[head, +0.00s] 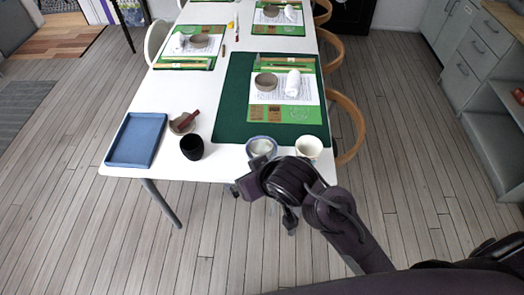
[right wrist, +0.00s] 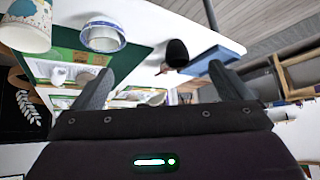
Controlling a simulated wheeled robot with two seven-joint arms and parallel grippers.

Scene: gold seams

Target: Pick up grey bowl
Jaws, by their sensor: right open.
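A small grey-brown bowl (head: 180,126) with a dark reddish stick in it stands near the table's left front, beside the black cup. Taupe-grey bowls also stand on the place settings: one on the dark green mat (head: 266,82), others farther back (head: 198,41) and (head: 270,12). I cannot tell which is meant. A blue-rimmed pale bowl (head: 262,148) sits at the front edge and shows in the right wrist view (right wrist: 102,37). My right gripper (head: 249,182) is in front of the table edge, open and empty, with both fingers (right wrist: 158,78) apart in the right wrist view. My left gripper is out of view.
A white patterned cup (head: 308,148) stands right of the blue-rimmed bowl. The black cup (head: 192,148) and a blue tray (head: 135,140) are at the left front. Wooden chairs (head: 350,125) line the right side.

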